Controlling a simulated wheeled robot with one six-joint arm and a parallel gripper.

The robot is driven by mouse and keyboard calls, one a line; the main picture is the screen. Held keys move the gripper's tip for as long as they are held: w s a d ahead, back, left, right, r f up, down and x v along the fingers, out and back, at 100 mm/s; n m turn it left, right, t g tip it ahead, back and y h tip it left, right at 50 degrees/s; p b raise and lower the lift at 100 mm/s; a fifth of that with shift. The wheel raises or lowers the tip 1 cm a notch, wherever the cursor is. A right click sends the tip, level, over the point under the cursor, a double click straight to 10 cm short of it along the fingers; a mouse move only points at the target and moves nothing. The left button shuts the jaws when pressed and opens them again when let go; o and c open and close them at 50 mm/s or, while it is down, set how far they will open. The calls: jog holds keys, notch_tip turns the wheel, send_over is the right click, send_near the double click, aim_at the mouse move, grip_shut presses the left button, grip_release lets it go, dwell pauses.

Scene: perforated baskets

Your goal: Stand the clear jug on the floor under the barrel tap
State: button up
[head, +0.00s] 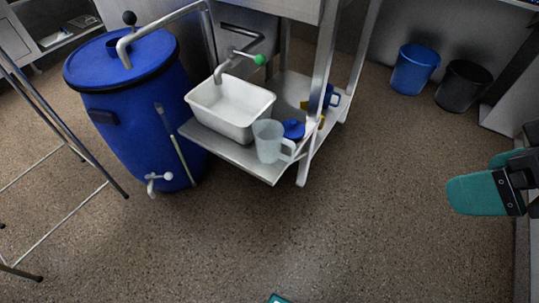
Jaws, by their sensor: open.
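The clear jug (268,143) stands upright on the front corner of a low metal shelf (242,155), its handle facing right. The blue barrel (138,125) stands on the floor to the left of the shelf. Its tap (158,180) sticks out low on the front, with bare floor in front of and below it. My gripper (490,178) is at the right edge, partly cut off, with teal finger pads. It is open, empty and well away from the jug and the barrel.
A white basin (232,112) sits behind the jug on the shelf. A blue lid-like item (293,130) and a blue mug (331,97) are beside it. A metal frame (75,150) stands at the left. Blue (413,72) and black (462,87) bins stand at the back right. The middle floor is clear.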

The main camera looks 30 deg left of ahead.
jog(key=w+a+f+n+t+y+b, duration=0.2)
jog(key=w+a+f+n+b, duration=0.15)
jog(key=f+b, duration=0.55)
jog(key=w+a+f+n+t+y+b, duration=0.1)
jog(key=w+a+f+n+t+b, duration=0.3)
jog(key=f+b, duration=0.5)
jog(key=n+t+y+b, duration=0.3)
jog(key=n+y+b, duration=0.3)
jog(key=n+b, duration=0.55)
send_near(295, 154)
jog(key=shift+m, duration=0.4)
jog(key=p+x, duration=0.2)
jog(key=p, duration=0.2)
jog(key=r+p+x, duration=0.1)
jog(key=p+x, duration=0.1)
jog(key=p, duration=0.2)
jog(key=shift+s+a+p, duration=0.1)
jog(key=shift+a+p, duration=0.2)
jog(key=shift+a, duration=0.1)
jog(key=shift+w+a+f+p, duration=0.35)
jog(key=shift+w+a+p, duration=0.1)
jog(key=shift+a+p, duration=0.1)
jog(key=x, duration=0.5)
jog(key=shift+w+d+f+b, duration=0.1)
jog(key=shift+w+f+b, duration=0.1)
jog(key=shift+w+b, duration=0.15)
jog(key=c, duration=0.8)
